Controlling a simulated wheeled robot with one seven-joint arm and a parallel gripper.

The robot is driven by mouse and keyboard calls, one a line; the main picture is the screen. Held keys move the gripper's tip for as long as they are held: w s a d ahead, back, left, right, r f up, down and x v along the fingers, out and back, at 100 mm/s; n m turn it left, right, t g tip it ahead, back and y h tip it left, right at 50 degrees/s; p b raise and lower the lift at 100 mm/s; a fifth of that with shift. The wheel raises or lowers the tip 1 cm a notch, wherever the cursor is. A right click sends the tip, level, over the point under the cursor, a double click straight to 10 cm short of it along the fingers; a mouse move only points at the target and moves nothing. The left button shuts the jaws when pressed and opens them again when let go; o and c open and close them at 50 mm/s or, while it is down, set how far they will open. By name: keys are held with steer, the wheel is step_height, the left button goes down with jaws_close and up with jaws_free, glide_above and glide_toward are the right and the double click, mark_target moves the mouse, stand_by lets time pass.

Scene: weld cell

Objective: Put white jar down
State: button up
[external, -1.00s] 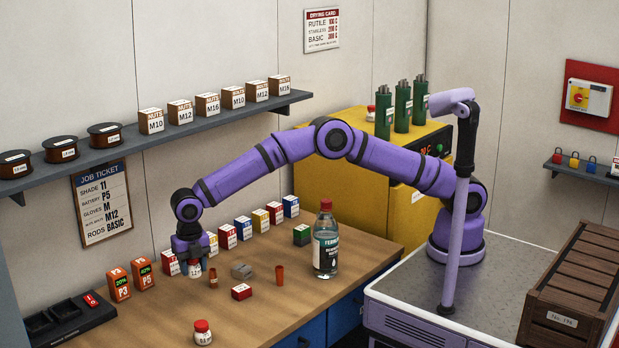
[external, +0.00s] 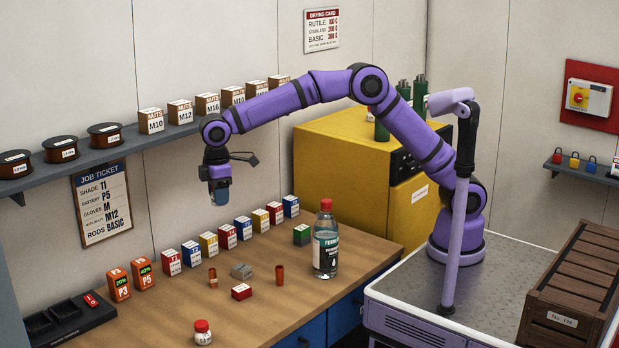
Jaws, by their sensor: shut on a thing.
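My gripper (external: 219,184) is shut on a small jar (external: 221,198) and holds it in the air, well above the back left of the wooden bench (external: 255,318). The jar hangs below the fingers. It looks blue-grey from here, its upper part is hidden by the fingers, and I cannot read a label on it. Another small jar (external: 203,333), white with a red lid, stands upright on the bench near the front edge, apart from my gripper.
A row of coloured boxes (external: 208,243) runs along the back of the bench. Orange boxes (external: 119,285) are at left. The shelf (external: 178,133) is behind my gripper.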

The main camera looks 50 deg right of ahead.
steer(key=w+d+r, duration=0.4)
steer(key=d+r, duration=0.2)
steer(key=d, duration=0.9)
steer(key=w+d+r, duration=0.4)
steer(key=d+r, duration=0.3)
steer(key=d, duration=0.9)
steer(key=w+d+r, duration=0.4)
steer(key=d+r, duration=0.2)
steer(key=d, duration=0.9)
steer(key=s+d+r, duration=0.2)
steer(key=d, duration=0.9)
steer(key=s+d+r, duration=0.2)
steer(key=d+r, duration=0.1)
steer(key=d, duration=0.9)
steer(key=s+d+r, duration=0.2)
steer(key=d, duration=0.9)
steer(key=n, duration=0.2)
glide_above(341, 125)
steer(key=f, duration=2)
steer(key=shift+w+d, duration=0.1)
steer(key=shift+w, duration=0.1)
steer(key=shift+f, duration=2.4)
